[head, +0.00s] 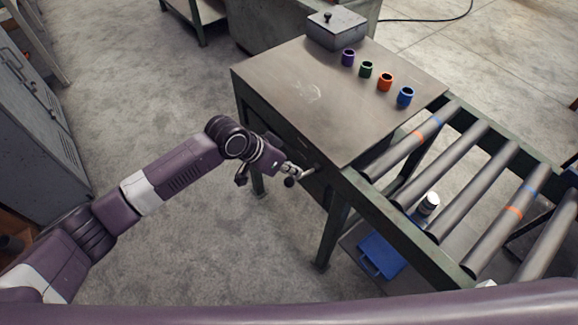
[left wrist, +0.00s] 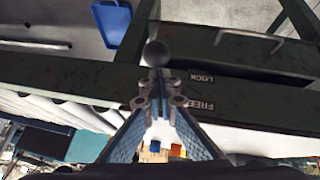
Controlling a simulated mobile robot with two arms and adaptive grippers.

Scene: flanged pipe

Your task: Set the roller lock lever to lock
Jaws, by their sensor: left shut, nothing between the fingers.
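The roller lock lever shows as a dark ball knob (head: 289,182) at the front side of the metal bench, near where the roller conveyor joins it. In the left wrist view the knob (left wrist: 156,53) sits just beyond my fingertips. A LOCK label (left wrist: 201,77) and a FREE label (left wrist: 201,105) are on the dark frame to its right. The lever's shaft and pivot are mostly hidden behind my fingers, so I cannot tell its setting. My left gripper (head: 297,171) is shut and empty, close to the knob; I cannot tell whether they touch. My right gripper is not in view.
The bench top (head: 310,100) holds purple, green, orange and blue (head: 405,96) cups and a lidded metal box (head: 336,28). Conveyor rollers (head: 478,185) run to the right. A blue bin (head: 382,256) is low beneath the conveyor. Open floor lies left of the bench.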

